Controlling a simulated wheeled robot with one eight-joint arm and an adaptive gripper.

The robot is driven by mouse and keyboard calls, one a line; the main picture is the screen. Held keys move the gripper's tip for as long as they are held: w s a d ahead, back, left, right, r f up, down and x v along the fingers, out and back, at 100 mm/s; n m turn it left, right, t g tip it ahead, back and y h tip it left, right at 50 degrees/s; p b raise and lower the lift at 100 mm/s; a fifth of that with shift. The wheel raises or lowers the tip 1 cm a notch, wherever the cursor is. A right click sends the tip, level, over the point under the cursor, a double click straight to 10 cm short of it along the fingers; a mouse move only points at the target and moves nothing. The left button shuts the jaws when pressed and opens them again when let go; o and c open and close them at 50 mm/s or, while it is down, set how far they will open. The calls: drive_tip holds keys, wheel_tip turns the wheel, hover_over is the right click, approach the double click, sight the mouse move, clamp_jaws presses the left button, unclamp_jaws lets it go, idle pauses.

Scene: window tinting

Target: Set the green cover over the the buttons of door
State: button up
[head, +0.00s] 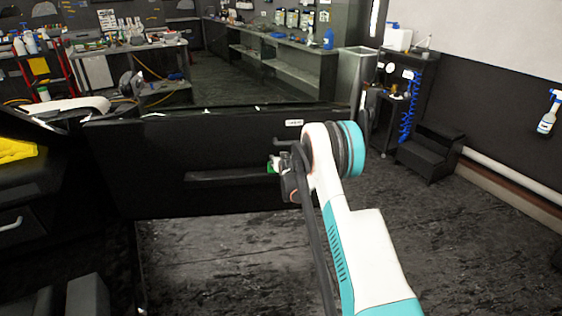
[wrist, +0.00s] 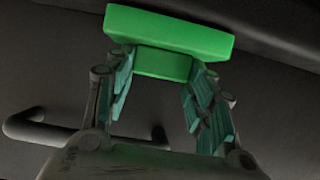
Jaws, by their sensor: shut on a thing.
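The green cover (wrist: 170,32) is a bright green block with a narrower lower part. In the wrist view that lower part sits between the two finger pads of my gripper (wrist: 163,75), which is shut on it. The cover is close to the dark door panel, and I cannot tell whether it touches it. In the head view a small green patch of the cover shows beside my gripper (head: 272,166), in front of the black door (head: 140,165). The door's buttons cannot be made out in either view.
A dark handle (wrist: 40,125) stands out from the door at the left in the wrist view. A yellow cloth (head: 15,150) lies at the far left of the head view. A black step stool (head: 430,150) stands right of my arm. Bare floor lies below the door.

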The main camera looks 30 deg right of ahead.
drive_tip(key=shift+f, duration=0.25)
drive_tip(key=o, duration=1.2)
drive_tip(key=shift+c, duration=0.2)
drive_tip(key=v, duration=1.2)
